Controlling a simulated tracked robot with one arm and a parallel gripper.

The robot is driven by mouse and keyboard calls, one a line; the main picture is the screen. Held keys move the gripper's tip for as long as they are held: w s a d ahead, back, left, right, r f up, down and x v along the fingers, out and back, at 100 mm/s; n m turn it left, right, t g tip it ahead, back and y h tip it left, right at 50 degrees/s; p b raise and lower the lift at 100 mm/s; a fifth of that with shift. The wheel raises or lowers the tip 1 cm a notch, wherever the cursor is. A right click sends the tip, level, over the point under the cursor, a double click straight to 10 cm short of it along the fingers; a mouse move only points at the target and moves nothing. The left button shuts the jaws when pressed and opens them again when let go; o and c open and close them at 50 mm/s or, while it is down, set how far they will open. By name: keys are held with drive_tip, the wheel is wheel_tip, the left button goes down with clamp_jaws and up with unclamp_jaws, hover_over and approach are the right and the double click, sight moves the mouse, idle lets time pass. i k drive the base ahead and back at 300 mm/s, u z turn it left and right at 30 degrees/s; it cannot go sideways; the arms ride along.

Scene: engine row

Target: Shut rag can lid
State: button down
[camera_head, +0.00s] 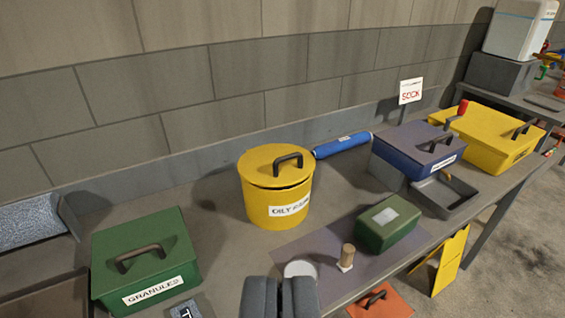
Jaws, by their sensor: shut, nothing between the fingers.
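The rag can (258,203) is a round yellow can with a white label that seems to read "OILY RAGS". It stands upright on the bench near the wall. Its yellow lid (258,160) has a dark arched handle (287,159). The lid lies over the can's top, slightly tilted, with a thin dark gap under its front edge. My gripper (281,290) is at the bottom of the view, nearer than the can and apart from it. Its two grey fingers are shut with nothing between them.
A green granules box (150,262) is at left. A small green box (388,222), a wooden-handled tool (347,257) and a white disc (300,268) are on the mat. Behind are a blue roll (342,145), a blue-lidded box (420,140) and a yellow box (490,138).

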sight(274, 165)
drive_tip(key=u, duration=0.55)
drive_tip(key=i, duration=0.95)
drive_tip(key=z, duration=0.25)
